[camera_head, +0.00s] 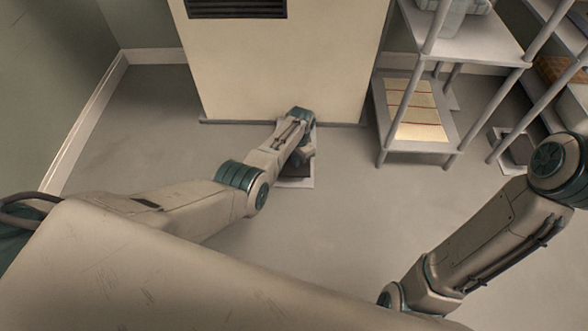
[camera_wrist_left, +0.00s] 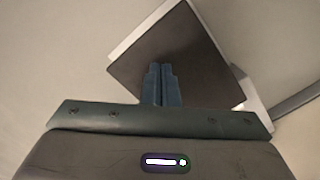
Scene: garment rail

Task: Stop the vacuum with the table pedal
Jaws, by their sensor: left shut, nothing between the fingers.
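A floor pedal with a dark square pad in a pale frame (camera_head: 296,182) lies at the foot of the cream cabinet, partly hidden by my left arm. It also shows in the left wrist view, where its dark pad (camera_wrist_left: 190,45) fills the upper middle. My left gripper (camera_head: 304,157) is low over this pedal. In the left wrist view its closed fingers (camera_wrist_left: 160,68) overlap the pad, with nothing between them. I cannot tell whether they touch it. My right arm comes in at the right, and its gripper is out of view. The vacuum is not clearly identifiable.
A cream cabinet (camera_head: 280,70) with a dark vent stands behind the pedal. A metal shelf rack (camera_head: 470,40) stands to its right. A second dark pad in a pale frame (camera_head: 515,148) lies on the floor at the right. The floor between is clear.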

